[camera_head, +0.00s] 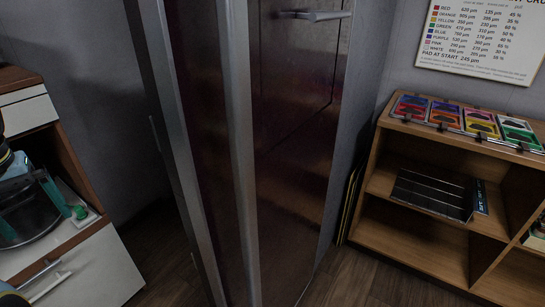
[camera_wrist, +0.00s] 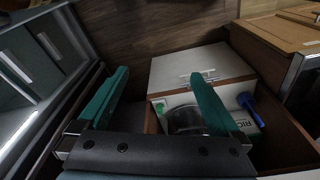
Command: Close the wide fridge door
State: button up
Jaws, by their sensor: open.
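In the head view a tall dark reddish-brown panel with grey metal edges (camera_head: 208,140) stands upright in the middle; it looks like the wide fridge door, at an angle to the wall. In the wrist view a grey frame with pale shelf-like bars (camera_wrist: 35,65) lies along the left, perhaps part of the fridge; I cannot tell how far open it is. My gripper (camera_wrist: 163,75) has its two teal fingers spread apart with nothing held between them. The left finger is nearer the grey frame; contact cannot be told.
A bar handle (camera_head: 315,15) is on a dark panel behind. A wooden shelf (camera_head: 440,250) with coloured trays stands at right. Bare floor (camera_head: 365,285) shows between.

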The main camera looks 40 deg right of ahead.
aim_at(252, 220)
jog(key=k+j+z, duration=0.3)
jog(key=z, duration=0.2)
jog(key=k+j+z, duration=0.15)
jog(key=k+z, duration=0.3)
